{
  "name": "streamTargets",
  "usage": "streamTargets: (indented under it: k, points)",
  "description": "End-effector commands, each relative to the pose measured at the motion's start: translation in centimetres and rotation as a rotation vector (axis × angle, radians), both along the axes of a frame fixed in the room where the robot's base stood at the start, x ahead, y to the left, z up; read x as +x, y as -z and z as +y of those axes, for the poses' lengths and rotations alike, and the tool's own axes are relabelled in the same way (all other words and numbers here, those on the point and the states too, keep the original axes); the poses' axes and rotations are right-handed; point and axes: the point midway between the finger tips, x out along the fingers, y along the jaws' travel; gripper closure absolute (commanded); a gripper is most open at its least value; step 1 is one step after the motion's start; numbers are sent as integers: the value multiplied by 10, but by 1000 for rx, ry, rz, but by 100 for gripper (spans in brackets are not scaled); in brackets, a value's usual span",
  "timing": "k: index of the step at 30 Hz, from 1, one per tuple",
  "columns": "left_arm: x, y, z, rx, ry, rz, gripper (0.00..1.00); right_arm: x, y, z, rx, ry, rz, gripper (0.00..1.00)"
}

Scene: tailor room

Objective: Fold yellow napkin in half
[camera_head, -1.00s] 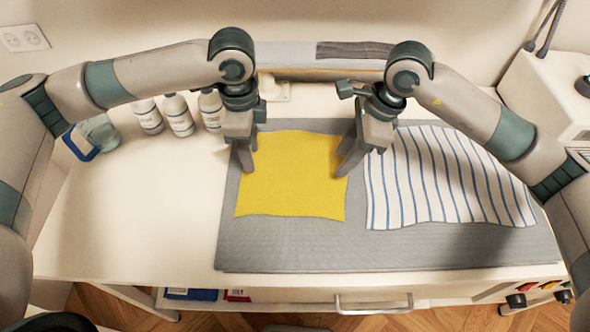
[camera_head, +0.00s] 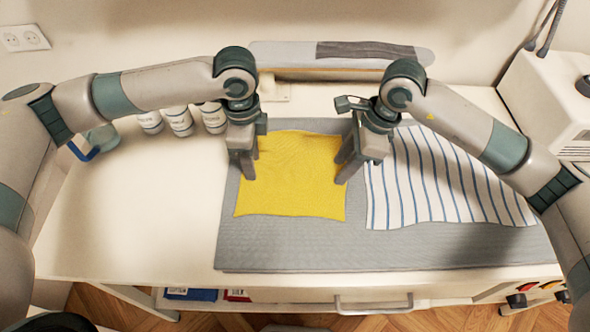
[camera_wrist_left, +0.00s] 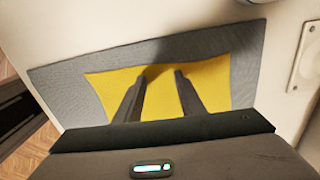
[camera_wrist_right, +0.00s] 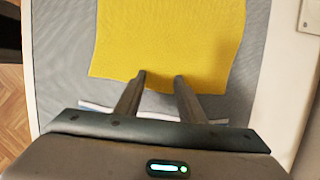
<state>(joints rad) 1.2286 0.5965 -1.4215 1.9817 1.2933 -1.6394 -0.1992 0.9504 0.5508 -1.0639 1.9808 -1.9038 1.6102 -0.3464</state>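The yellow napkin (camera_head: 295,185) lies flat and unfolded on the grey mat (camera_head: 370,250). My left gripper (camera_head: 248,172) is at the napkin's left edge, pointing down. In the left wrist view its fingers (camera_wrist_left: 155,84) are apart over the yellow cloth, with nothing between them. My right gripper (camera_head: 344,172) is at the napkin's right edge. In the right wrist view its fingers (camera_wrist_right: 160,77) are apart, with the tips at the edge of the yellow cloth (camera_wrist_right: 170,35). I cannot tell whether either gripper touches the cloth.
A blue-and-white striped cloth (camera_head: 440,185) lies on the mat to the right of the napkin. Several white bottles (camera_head: 180,121) and a glass jug (camera_head: 103,138) stand at the back left. A white machine (camera_head: 550,100) stands at the right. The table's left part is clear.

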Motion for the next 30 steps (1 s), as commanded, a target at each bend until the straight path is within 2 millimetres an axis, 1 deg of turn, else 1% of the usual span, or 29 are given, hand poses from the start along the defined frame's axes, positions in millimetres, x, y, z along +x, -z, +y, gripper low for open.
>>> streamTargets:
  k: [5,8,12,14,15,30]
  points:
    - [0,1,0,0,0,1,64,0,1,0,-1,0,1,64]
    - [0,1,0,0,0,1,75,0,1,0,-1,0,1,75]
    - [0,1,0,0,0,1,92,0,1,0,-1,0,1,92]
    - [0,1,0,0,0,1,99,0,1,0,-1,0,1,99]
    - [0,1,0,0,0,1,100,0,2,0,-1,0,2,100]
    - [0,-1,0,1,0,2,100,-1,0,0,-2,0,4,100]
